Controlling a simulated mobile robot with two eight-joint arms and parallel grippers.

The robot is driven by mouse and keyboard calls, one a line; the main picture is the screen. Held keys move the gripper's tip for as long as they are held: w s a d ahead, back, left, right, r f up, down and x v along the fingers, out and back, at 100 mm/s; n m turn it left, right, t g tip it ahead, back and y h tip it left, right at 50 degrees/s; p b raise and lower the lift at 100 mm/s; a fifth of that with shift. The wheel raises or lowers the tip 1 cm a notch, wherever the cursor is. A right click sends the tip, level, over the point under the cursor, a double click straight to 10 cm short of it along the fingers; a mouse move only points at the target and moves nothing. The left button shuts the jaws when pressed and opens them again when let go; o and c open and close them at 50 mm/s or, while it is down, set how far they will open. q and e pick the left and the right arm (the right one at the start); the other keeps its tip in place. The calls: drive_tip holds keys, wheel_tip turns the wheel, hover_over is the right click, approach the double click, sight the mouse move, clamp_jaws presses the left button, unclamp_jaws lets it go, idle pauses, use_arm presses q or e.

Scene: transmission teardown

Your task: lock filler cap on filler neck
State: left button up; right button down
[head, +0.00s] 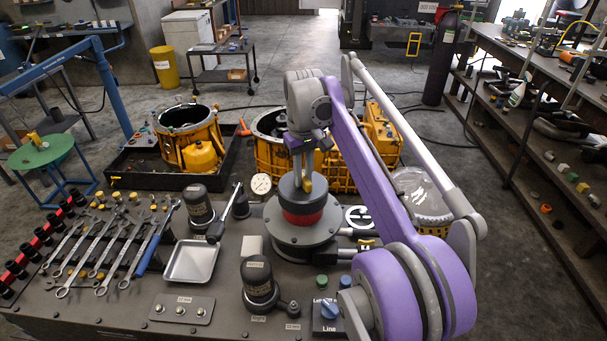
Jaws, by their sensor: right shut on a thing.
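My right gripper (304,171), on the purple arm, points down and is shut on the top of a dark grey round cap (289,190), which I take as the filler cap. The cap sits over a red ring (303,218) on a round dark base (285,236), which I take as the filler neck stand. The cap looks level and in line with the ring. The fingers hide part of its top, and I cannot tell whether it is locked. My left gripper is out of view.
A row of wrenches (105,245) and an empty metal tray (192,262) lie left on the bench. Dark capped cylinders (258,283) stand near the stand. A dial gauge (261,184) is at the rear edge. Yellow housings (190,140) sit beyond the bench.

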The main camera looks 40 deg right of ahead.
drive_tip(key=shift+c, duration=1.6)
unclamp_jaws()
wheel_tip(320, 180, up, 7)
drive_tip(key=p, duration=0.4)
drive_tip(key=shift+r, duration=0.15)
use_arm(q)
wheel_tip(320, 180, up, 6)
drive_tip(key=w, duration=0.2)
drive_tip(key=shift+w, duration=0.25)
use_arm(e)
drive_tip(key=shift+w, duration=0.1)
